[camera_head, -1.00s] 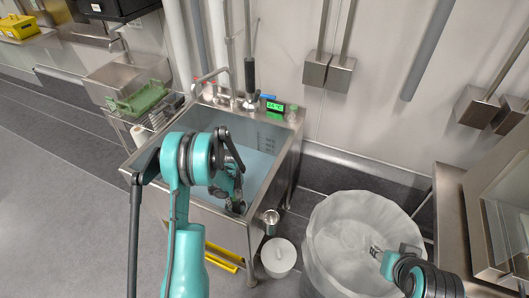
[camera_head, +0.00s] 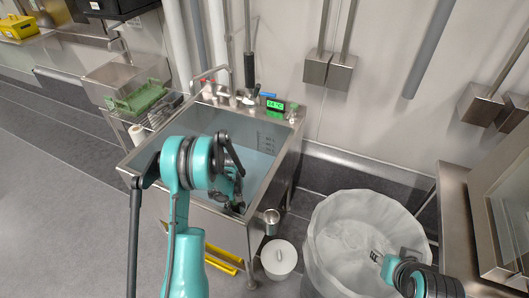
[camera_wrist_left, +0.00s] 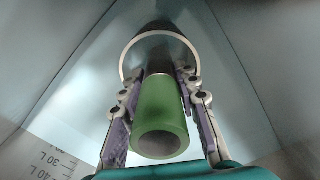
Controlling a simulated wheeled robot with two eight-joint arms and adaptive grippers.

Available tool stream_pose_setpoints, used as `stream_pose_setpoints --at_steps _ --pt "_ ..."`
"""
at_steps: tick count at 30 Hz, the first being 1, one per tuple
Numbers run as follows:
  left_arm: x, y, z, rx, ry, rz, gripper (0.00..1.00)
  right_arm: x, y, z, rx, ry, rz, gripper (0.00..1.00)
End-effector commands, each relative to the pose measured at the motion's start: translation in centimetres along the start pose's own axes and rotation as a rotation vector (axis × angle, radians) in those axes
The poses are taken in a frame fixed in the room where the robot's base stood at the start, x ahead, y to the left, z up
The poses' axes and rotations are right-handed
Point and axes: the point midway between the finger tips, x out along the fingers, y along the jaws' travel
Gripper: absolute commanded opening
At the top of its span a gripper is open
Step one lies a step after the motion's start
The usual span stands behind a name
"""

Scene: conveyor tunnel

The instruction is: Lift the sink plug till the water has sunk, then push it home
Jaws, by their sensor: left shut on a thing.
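The steel sink (camera_head: 270,190) stands in the middle of the head view with pale blue water (camera_head: 257,160) in it. My left gripper (camera_head: 236,198) is inside the sink at its near side, partly hidden by my arm. In the left wrist view, my left gripper (camera_wrist_left: 160,110) is shut on the green tube-shaped grip of the sink plug (camera_wrist_left: 160,112). A pale ring (camera_wrist_left: 125,65) with a dark inside lies beyond the grip; I cannot tell whether the plug is seated or raised. My right gripper (camera_head: 376,257) is over the bin; its jaws are too small to read.
A lined bin (camera_head: 335,235) stands right of the sink. A white lidded bucket (camera_head: 279,258) and a metal cup (camera_head: 271,220) are at the sink's front right. A tap (camera_head: 212,78) and a green display (camera_head: 275,104) are at its back. Litre marks (camera_wrist_left: 55,160) show on the sink wall.

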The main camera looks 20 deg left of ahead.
Motion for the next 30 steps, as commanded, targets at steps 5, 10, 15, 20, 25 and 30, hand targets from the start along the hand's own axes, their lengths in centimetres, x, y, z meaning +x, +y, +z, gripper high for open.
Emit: stream_pose_setpoints --at_steps 5,10,15,20,25,30 --pt "0.1 0.0 0.1 0.000 -0.001 -0.001 0.00 0.0 0.0 0.0 0.000 0.000 0.000 0.40" --pt "0.1 0.0 0.1 0.000 -0.001 -0.001 0.55 0.0 0.0 0.0 0.000 0.000 0.000 0.40" --pt "0.1 0.0 0.0 0.000 -0.001 -0.001 0.55 0.0 0.0 0.0 0.000 0.000 0.000 0.40" --pt "-0.1 0.0 0.0 0.000 -0.001 0.000 0.55 0.0 0.0 0.0 0.000 0.000 0.000 0.40" --pt "-2.2 0.0 0.0 0.000 -0.001 0.000 0.55 0.0 0.0 0.0 0.000 0.000 0.000 0.40" --pt "-6.0 -0.1 0.1 0.000 -0.001 0.000 0.55 0.0 0.0 0.0 0.000 0.000 0.000 0.40"
